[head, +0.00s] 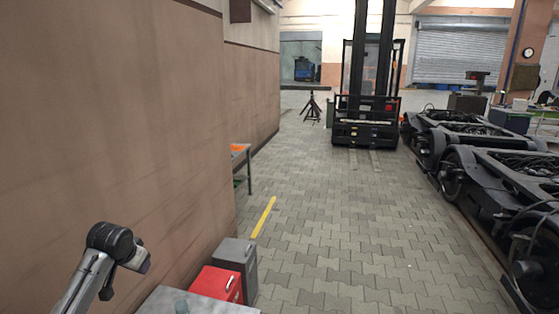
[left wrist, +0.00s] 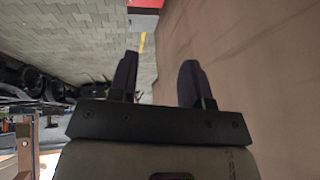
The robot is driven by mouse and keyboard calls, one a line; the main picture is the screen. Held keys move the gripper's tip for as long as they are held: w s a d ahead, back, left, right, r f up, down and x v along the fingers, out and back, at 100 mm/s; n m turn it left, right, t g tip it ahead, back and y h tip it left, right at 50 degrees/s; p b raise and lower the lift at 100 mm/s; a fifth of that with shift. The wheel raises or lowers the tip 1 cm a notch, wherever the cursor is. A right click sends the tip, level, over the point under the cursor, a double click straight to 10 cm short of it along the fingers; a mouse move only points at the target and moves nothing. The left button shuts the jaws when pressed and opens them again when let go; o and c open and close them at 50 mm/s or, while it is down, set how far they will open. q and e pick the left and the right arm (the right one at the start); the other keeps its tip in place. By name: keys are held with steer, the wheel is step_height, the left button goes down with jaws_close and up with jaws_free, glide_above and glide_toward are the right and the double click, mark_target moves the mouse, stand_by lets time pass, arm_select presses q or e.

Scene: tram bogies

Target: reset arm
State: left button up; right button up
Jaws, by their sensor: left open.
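My left gripper (left wrist: 160,64) shows in the left wrist view with its two dark fingers apart and nothing between them. A brown wall fills the right of that view behind the fingers, and paved floor shows at the left. In the head view my left arm (head: 112,245) comes in at the lower left, bent in front of the brown wall (head: 110,130). Its fingers cannot be made out there. My right arm and gripper are in neither view.
A grey-topped table (head: 200,301) stands at the bottom, beside a red box (head: 217,283) and a grey box (head: 236,258). Tram bogies (head: 490,180) line the right. A forklift (head: 366,118) stands far ahead. The paved aisle (head: 340,220) between is clear.

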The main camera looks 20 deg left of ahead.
arm_select(q)
steer(key=d+r+m+t+y, duration=0.1)
steer(key=d+r+t, duration=0.1)
steer(key=d, duration=0.7)
steer(key=s+d+f+m+t+h, duration=0.1)
steer(key=s+d+f+t, duration=0.15)
steer(key=s+d, duration=0.45)
steer(key=s+d+f+m+t, duration=0.15)
steer(key=s+d+f, duration=0.25)
steer(key=d, duration=0.5)
steer(key=s+d+f+g+h, duration=0.2)
steer(key=s+d+f+g, duration=0.25)
steer(key=s+f, duration=0.75)
steer(key=s+d+f+g+h, duration=0.1)
steer(key=s+d+f+g, duration=0.4)
steer(key=s, duration=1.1)
step_height(320, 180, up, 26)
steer(key=t+p, duration=0.2)
steer(key=p, duration=2.6)
steer(key=shift+n+p, duration=0.35)
steer(key=shift+p, duration=0.05)
steer(key=shift+s+a+f, duration=0.1)
steer(key=shift+a, duration=0.1)
